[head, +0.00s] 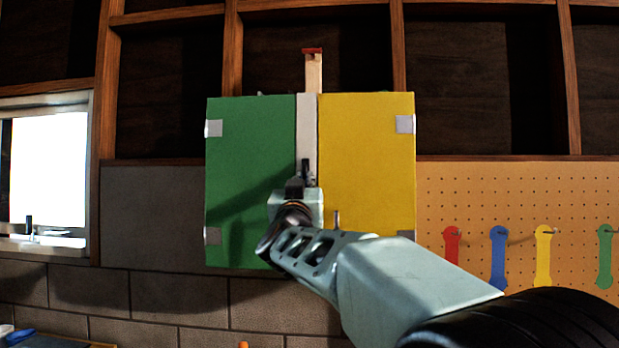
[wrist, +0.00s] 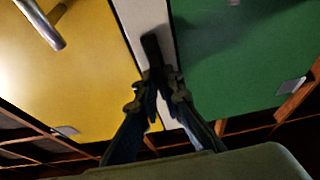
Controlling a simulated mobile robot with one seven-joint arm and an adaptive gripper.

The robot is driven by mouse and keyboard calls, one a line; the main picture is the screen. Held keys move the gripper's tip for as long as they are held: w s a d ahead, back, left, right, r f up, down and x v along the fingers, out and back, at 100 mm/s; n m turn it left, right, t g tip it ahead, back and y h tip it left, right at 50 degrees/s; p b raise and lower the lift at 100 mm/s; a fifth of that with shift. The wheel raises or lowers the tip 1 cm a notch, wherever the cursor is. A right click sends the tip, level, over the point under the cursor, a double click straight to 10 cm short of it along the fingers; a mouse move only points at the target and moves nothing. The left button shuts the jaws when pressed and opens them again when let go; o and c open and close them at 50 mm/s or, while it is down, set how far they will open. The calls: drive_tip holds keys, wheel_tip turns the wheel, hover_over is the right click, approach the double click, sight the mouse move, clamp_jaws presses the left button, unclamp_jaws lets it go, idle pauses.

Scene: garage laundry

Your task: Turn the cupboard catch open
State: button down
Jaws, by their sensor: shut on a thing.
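The cupboard has a green door (head: 245,150) on the left and a yellow door (head: 370,150) on the right. Both look closed, with a pale strip (head: 306,130) between them. The catch is a small dark bar (head: 307,168) on this strip; it also shows in the wrist view (wrist: 151,48), lying roughly along the strip. My gripper (head: 300,186) is in front of the strip. In the wrist view its fingertips (wrist: 161,82) are shut on the near end of the catch. The fingers hide that end and its pivot, if there.
A metal handle (wrist: 42,24) sticks out from the yellow door near my gripper. A red-topped wooden post (head: 313,70) stands above the cupboard. Coloured tools hang on a pegboard (head: 470,200) at the right. A window (head: 47,165) is at the left.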

drive_tip(key=shift+m, duration=0.4)
drive_tip(key=c, duration=2.1)
unclamp_jaws()
drive_tip(key=shift+s, duration=0.1)
drive_tip(key=v, duration=0.7)
drive_tip(key=shift+s+a+f, duration=0.1)
drive_tip(key=shift+s, duration=0.05)
